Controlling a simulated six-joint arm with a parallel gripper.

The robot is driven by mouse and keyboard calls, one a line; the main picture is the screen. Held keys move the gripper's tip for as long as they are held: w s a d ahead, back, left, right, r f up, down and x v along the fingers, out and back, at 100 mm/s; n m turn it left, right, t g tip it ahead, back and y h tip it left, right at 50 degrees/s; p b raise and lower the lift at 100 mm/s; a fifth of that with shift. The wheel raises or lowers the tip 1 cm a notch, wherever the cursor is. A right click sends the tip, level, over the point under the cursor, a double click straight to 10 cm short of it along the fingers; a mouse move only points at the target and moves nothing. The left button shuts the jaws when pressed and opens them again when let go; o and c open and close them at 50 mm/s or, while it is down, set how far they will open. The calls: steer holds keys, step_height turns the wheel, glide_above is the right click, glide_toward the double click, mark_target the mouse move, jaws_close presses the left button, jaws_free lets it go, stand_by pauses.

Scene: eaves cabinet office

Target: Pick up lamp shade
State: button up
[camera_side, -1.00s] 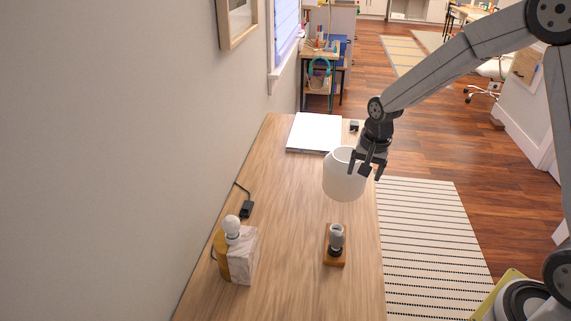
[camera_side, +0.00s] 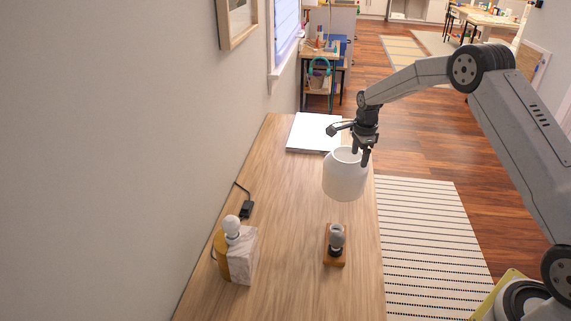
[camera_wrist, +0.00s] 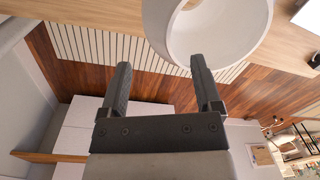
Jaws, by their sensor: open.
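The white lamp shade (camera_side: 344,180) stands open end up on the wooden table, near its right edge, in the side view. My gripper (camera_side: 361,158) is open at the shade's upper right rim, fingers pointing down. Whether a finger is inside the shade or touching the rim is not clear. In the wrist view the shade (camera_wrist: 225,42) fills the top right, its opening partly cut off. My gripper (camera_wrist: 161,64) shows two spread fingers there, the right fingertip close to or overlapping the shade's wall. Nothing is held.
A marble-and-gold lamp base (camera_side: 240,258) with a bulb stands at left. A black adapter (camera_side: 247,209) lies by the wall, and a white flat stack (camera_side: 313,132) lies behind the shade.

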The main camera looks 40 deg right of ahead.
mark_target(356, 168)
steer(key=shift+f, duration=1.25)
steer(key=shift+f, duration=0.1)
steer(key=shift+w+a+f, duration=0.1)
steer(key=shift+f, duration=1.2)
steer(key=shift+w+f, duration=0.1)
steer(key=shift+f, duration=1.15)
steer(key=shift+r, duration=0.1)
jaws_close()
